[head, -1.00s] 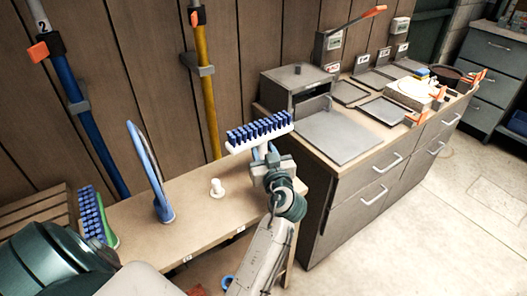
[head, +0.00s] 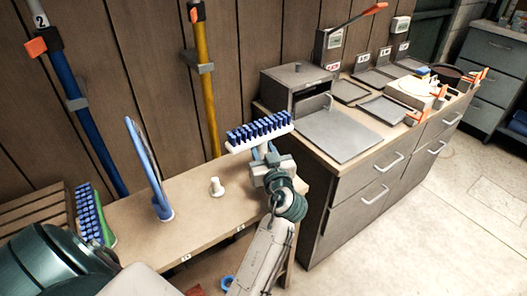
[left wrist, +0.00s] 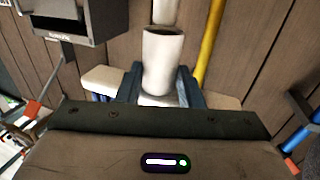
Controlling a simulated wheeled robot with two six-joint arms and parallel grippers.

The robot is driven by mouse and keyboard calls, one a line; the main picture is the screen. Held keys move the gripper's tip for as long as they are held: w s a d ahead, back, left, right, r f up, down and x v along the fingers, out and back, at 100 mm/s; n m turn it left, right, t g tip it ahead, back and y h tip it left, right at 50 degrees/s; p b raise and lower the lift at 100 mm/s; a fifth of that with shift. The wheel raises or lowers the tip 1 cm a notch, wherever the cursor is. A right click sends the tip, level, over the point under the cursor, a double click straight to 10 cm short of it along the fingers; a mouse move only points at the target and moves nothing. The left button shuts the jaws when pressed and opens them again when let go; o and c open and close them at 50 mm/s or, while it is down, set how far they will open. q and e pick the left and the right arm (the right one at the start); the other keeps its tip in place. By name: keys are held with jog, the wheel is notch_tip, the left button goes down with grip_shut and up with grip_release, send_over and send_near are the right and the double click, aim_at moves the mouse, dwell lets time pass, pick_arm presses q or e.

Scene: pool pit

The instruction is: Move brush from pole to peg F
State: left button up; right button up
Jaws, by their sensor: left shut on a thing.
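A brush with a white head and blue bristles (head: 259,132) is held up above the right end of the bench, bristles facing up. My left gripper (head: 268,166) is shut on its white neck below the head. In the left wrist view the white hollow neck (left wrist: 161,60) stands between the two fingers, with parts of the white head behind. A short white peg (head: 217,187) stands empty on the bench, left of the gripper; I cannot read its label. A blue pole (head: 85,125) and a yellow pole (head: 207,95) hang on the wall. My right gripper is not in view.
The wooden bench (head: 196,215) also carries a blue hoop (head: 148,168) and a green-backed brush (head: 95,215) at left. A grey counter with drawers (head: 365,200) stands close at right, with a box (head: 298,85) and trays on it.

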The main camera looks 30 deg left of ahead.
aim_at(263, 140)
pick_arm(q)
jog(key=shift+f, duration=0.1)
jog(key=shift+f+b, duration=0.55)
jog(key=shift+b, duration=0.2)
jog(key=shift+r, duration=0.1)
jog(key=shift+r, duration=0.1)
jog(key=shift+r+p, duration=1.4)
jog(key=shift+r, duration=0.8)
